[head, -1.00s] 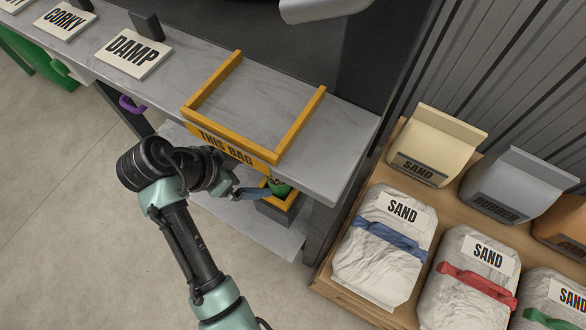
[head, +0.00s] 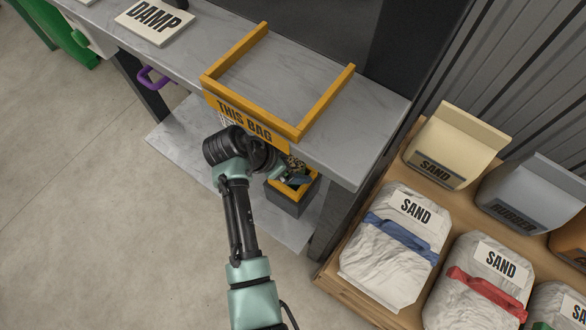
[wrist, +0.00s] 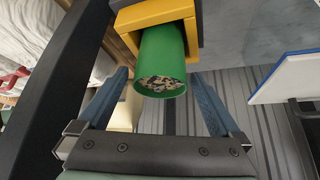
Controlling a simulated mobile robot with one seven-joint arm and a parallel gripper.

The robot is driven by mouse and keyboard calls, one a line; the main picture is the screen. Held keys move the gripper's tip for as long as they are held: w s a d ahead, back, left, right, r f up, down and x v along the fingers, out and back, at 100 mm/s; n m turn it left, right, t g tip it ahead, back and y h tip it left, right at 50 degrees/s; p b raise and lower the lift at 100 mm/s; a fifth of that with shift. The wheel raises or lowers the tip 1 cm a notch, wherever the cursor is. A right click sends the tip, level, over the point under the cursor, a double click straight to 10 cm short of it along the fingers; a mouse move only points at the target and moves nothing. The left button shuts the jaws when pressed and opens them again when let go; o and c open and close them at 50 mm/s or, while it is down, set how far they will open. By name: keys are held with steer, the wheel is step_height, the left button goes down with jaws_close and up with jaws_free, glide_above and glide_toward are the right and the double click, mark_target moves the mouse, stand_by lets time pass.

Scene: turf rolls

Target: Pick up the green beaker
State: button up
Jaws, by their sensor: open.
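The green beaker (wrist: 162,60) stands in a yellow-rimmed grey box, its round mouth facing the wrist camera. Speckled grains show inside it. In the head view the beaker is mostly hidden by my arm; only its speckled contents (head: 295,163) show clearly. My gripper (wrist: 160,76) is open, one finger on each side of the beaker's mouth end in the wrist view, with gaps visible on both sides. In the head view my gripper (head: 290,179) is at the box, below the bench edge.
The yellow-rimmed box (head: 290,203) sits on a low shelf (head: 185,135) under the marble bench (head: 345,125). The bench carries a yellow frame (head: 325,103) and overhangs close to my arm. Sand bags (head: 390,245) stand on a wooden pallet at right. Open floor lies at left.

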steer(key=shift+r, duration=0.1)
steer(key=c, duration=1.6)
